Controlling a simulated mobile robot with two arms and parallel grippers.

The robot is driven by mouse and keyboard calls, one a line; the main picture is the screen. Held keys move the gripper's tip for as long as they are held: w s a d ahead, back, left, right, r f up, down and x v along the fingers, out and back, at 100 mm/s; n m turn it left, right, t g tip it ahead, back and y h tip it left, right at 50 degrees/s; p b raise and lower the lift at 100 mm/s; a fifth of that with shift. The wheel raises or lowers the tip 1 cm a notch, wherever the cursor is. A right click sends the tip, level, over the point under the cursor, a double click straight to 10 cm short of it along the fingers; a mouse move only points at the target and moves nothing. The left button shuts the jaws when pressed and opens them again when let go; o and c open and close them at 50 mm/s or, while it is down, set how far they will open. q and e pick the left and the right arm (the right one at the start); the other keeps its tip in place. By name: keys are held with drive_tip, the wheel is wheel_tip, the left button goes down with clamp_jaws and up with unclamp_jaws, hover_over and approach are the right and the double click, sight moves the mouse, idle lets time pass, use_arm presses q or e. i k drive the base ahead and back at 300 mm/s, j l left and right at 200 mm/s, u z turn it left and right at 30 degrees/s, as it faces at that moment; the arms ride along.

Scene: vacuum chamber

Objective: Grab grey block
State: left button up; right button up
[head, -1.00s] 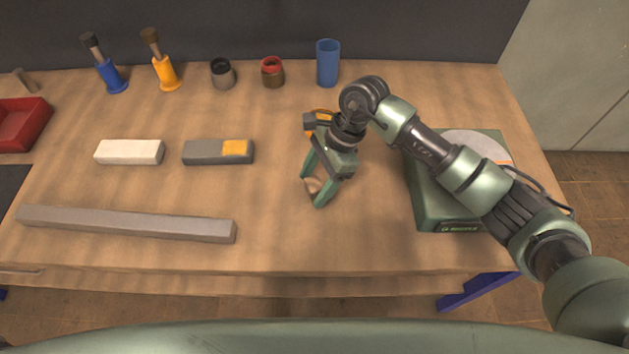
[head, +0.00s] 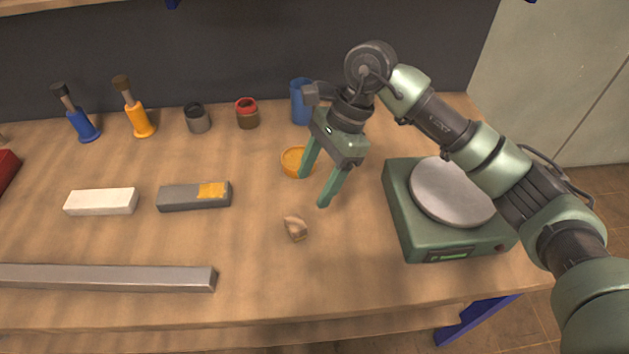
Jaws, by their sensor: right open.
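A grey block (head: 178,198) with a yellow patch on its right end lies on the wooden table, left of centre. A long grey bar (head: 110,278) lies nearer the front edge at the left. My right gripper (head: 312,191) is open and empty, above the table to the right of the grey block and apart from it. A small brown stone-like piece (head: 295,228) lies on the table just below its fingertips. My left gripper is out of view.
A white block (head: 101,201) lies left of the grey block. An orange bowl (head: 292,161) stands behind the right gripper's fingers. A green scale (head: 405,215) stands at the right. Bottles, small jars and a blue cup (head: 300,103) line the back.

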sight(218, 194)
drive_tip(key=i+j, duration=0.1)
drive_tip(key=j, duration=0.75)
drive_tip(key=i+j, duration=0.15)
drive_tip(key=j, duration=0.25)
drive_tip(key=i+j, duration=0.1)
drive_tip(key=j, duration=0.3)
